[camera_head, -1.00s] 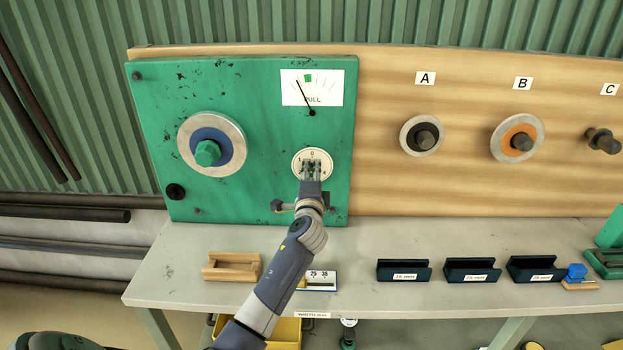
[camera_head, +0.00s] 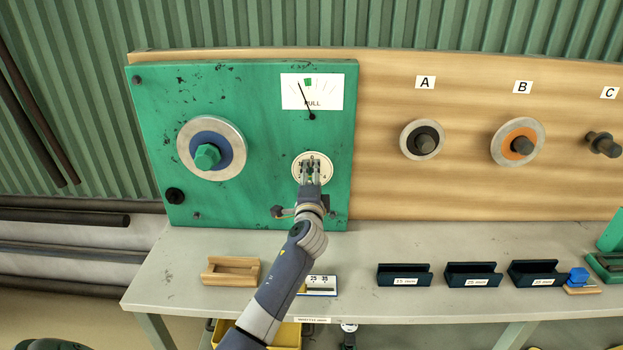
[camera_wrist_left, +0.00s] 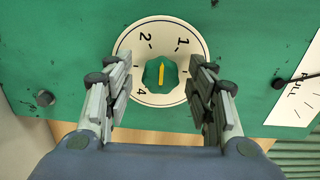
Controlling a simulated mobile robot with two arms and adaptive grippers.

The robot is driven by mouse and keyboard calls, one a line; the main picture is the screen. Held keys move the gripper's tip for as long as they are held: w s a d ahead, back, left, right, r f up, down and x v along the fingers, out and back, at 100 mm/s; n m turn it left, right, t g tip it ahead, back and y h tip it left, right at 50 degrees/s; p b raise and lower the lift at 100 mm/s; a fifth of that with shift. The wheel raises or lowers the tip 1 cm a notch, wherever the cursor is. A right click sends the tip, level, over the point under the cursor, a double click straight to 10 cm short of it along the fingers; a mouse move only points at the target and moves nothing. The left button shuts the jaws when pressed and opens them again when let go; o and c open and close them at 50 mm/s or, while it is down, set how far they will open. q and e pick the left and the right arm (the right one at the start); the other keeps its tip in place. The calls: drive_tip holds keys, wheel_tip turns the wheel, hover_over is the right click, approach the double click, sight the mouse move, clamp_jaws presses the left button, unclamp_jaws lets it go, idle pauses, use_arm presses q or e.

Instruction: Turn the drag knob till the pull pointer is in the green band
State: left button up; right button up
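The green drag knob (camera_wrist_left: 160,72) with a yellow mark sits in a white numbered dial (camera_wrist_left: 130,45) on the green panel (camera_head: 260,130). In the left wrist view the mark points up in the picture, between the 2 and the 1. My left gripper (camera_head: 310,166) is at the dial, its fingers (camera_wrist_left: 160,95) on either side of the knob with a visible gap on each side. The pull gauge (camera_head: 325,92) is above the dial. Its black pointer (camera_head: 305,99) leans left, its tip just left of the green band (camera_head: 308,82). My right gripper is not in view.
A large blue and grey disc with a green hub (camera_head: 207,157) is left on the panel. Below, the bench (camera_head: 350,260) carries a wooden cradle (camera_head: 230,271), a 25/35 gauge block (camera_head: 318,285) and dark trays (camera_head: 404,275). Pegs A, B, C are on the board at right.

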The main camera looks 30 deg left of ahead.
use_arm(q)
drive_tip(key=v, duration=1.2)
idle(0.6)
